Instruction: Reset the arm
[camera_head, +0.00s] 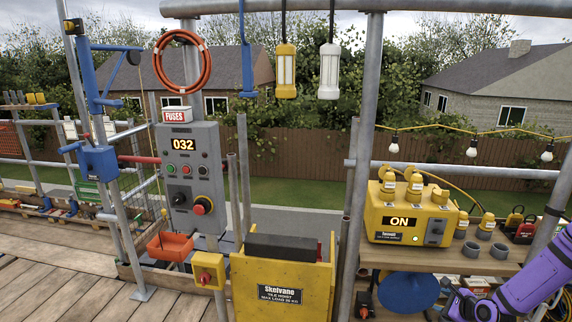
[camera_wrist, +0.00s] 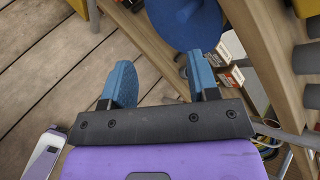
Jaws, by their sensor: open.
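My purple arm reaches in at the lower right of the head view, its end low beside the wooden shelf (camera_head: 500,262). In the wrist view my gripper (camera_wrist: 162,82) shows two blue fingers set wide apart on a dark bar. It is open, with nothing between the fingers. Wooden planks and a wooden edge lie beyond it. The fingertips are not clearly visible in the head view.
A yellow power box (camera_head: 410,218) reading ON stands on the shelf. A blue round object (camera_head: 408,291) is below, also near my fingers in the wrist view (camera_wrist: 186,22). A yellow tile hoist (camera_head: 283,285) and grey control panel (camera_head: 190,165) stand left. Scaffold poles rise between.

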